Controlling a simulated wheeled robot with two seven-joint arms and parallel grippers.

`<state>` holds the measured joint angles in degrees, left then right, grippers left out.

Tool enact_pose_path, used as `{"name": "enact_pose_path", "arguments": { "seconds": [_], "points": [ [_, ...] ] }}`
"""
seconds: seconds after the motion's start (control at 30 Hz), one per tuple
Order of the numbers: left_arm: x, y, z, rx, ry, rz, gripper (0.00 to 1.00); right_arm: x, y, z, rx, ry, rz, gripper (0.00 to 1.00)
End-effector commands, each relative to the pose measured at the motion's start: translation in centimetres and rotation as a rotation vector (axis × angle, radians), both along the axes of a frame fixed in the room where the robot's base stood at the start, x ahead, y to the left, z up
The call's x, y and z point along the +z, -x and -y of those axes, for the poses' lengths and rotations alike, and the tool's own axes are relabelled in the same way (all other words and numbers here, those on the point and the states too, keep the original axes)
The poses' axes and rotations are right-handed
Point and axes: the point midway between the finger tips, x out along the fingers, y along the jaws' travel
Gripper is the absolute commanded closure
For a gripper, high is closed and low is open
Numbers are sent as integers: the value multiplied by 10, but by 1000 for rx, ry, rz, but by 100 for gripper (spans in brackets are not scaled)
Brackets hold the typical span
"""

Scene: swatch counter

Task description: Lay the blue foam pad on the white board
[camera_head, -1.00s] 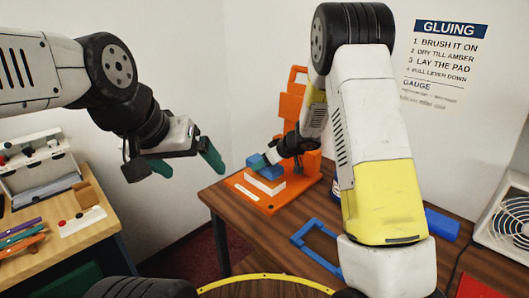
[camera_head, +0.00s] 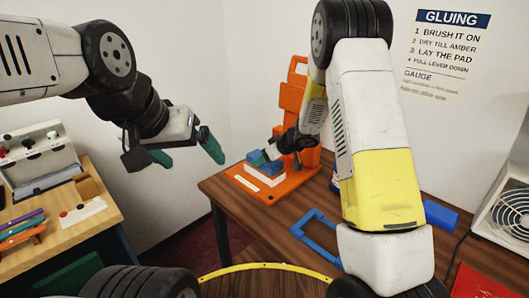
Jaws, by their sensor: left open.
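The blue foam pad (camera_head: 270,168) is at the orange press on the wooden table, directly over the white board (camera_head: 262,178). It looks level and seems to rest on the board, though I cannot see clear contact all round. My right gripper (camera_head: 262,161) is at the pad from above and behind, with a green fingertip against or just over it. The fingers are small and partly hidden, so I cannot tell whether they grip it. My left gripper (camera_head: 186,157) is open and empty, hanging in the air left of the table, its two green fingertips well apart.
The orange press (camera_head: 292,98) stands at the back of the table. A blue frame (camera_head: 314,236) lies in front. A blue block (camera_head: 441,215) and a white fan unit (camera_head: 505,218) are at right.

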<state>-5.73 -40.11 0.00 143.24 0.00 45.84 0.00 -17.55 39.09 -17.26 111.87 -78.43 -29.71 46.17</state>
Motion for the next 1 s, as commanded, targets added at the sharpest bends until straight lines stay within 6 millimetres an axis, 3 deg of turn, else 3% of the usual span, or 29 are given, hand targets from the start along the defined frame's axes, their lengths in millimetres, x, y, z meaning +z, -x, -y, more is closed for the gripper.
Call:
{"name": "enact_pose_path", "arguments": {
  "seconds": [1.0],
  "points": [
    [0,0,0,0,0,0,8,-6,1,1,0,0,0,81]
  ]
}}
